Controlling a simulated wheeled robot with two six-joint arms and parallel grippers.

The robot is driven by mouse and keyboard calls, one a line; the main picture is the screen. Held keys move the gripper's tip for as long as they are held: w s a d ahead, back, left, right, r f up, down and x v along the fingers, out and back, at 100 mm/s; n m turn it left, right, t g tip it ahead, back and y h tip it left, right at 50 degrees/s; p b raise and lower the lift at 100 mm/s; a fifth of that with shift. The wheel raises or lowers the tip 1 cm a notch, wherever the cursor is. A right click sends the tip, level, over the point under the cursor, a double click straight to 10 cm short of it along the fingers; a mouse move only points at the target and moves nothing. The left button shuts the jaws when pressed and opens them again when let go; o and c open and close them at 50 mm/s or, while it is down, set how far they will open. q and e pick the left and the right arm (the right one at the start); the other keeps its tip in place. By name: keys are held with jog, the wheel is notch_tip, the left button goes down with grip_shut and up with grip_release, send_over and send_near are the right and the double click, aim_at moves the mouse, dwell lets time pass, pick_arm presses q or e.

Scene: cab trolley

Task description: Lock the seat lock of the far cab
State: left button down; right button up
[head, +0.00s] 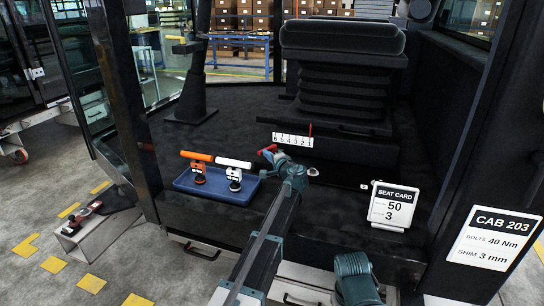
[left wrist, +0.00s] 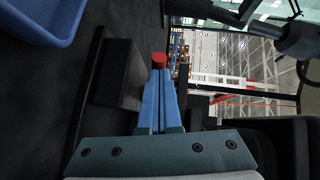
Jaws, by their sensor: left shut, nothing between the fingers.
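The cab before me carries a sign (head: 483,238) reading CAB 203. Its black seat (head: 342,60) stands on a bellows base with a dark box below. A red knob (head: 270,148) shows at the tips of my left gripper (head: 268,156). In the left wrist view the red knob (left wrist: 159,60) is just beyond the shut blue fingers (left wrist: 160,72), touching or very close; I cannot tell which. Nothing is held between the fingers. A white scale (head: 292,139) numbered 6 to 1 has a red pointer near its right end. My right gripper is out of view.
A blue tray (head: 218,193) with an orange-handled and a white-handled tool lies left of my left arm. A seat card (head: 392,206) reading 50 and 3 stands to its right. Dark cab posts rise at left and right. A grey step with a red-and-black tool lies on the floor at left.

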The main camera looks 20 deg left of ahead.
pick_arm(q)
jog(key=shift+w+a, duration=0.2)
jog(key=shift+a, duration=1.15)
jog(key=shift+s+d+r, duration=0.1)
jog(key=shift+s+d, duration=0.25)
jog(key=s+d+r+p, duration=0.2)
jog(key=s+d, duration=0.1)
jog(key=s, duration=0.8)
jog(key=shift+s, duration=0.4)
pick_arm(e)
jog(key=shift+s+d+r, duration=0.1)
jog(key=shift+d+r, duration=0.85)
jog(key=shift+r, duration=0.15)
